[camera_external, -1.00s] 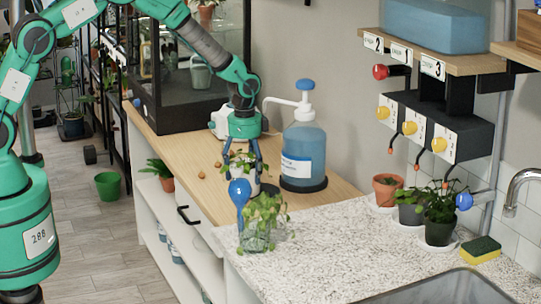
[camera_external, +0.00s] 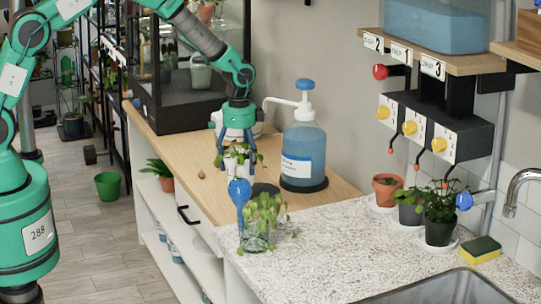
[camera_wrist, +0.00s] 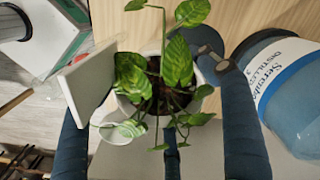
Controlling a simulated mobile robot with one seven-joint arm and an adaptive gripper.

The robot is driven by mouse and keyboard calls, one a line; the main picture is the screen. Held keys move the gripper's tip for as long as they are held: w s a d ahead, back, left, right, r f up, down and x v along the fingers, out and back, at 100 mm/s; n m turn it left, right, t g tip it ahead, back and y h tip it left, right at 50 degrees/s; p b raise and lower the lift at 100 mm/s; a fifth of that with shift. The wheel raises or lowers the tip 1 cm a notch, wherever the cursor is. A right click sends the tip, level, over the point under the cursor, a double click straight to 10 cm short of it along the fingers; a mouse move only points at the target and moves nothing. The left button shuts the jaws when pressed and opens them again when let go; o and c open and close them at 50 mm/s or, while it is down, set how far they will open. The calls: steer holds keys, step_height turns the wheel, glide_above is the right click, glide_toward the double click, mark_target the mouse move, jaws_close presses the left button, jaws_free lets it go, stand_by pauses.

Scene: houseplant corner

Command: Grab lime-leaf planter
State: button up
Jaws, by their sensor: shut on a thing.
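The lime-leaf planter (camera_external: 234,165) is a small white pot with green-and-yellow leaves. My gripper (camera_external: 236,152) points down over it above the wooden counter, with its dark blue fingers around the pot. In the wrist view the planter (camera_wrist: 123,136) sits between the fingers, its rim and soil partly covered by leaves. A flat white plate-like piece (camera_wrist: 88,84) is at its left. The pot appears raised, but its underside is hidden in the wrist view and the gap is hard to judge.
A dark round disc (camera_external: 265,188) lies bare on the counter (camera_external: 190,153). A blue pump bottle (camera_external: 304,150) stands close on the right. A blue watering bulb (camera_external: 240,192) and a glass of cuttings (camera_external: 257,238) stand in front. A glass cabinet (camera_external: 180,95) is behind.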

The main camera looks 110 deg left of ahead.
steer(key=s+d+r+p, duration=0.1)
steer(key=s+d, duration=0.8)
steer(key=d, duration=0.1)
steer(key=shift+s+d+r+p, duration=0.15)
steer(key=shift+s+r+p, duration=0.05)
steer(key=shift+s+p, duration=0.2)
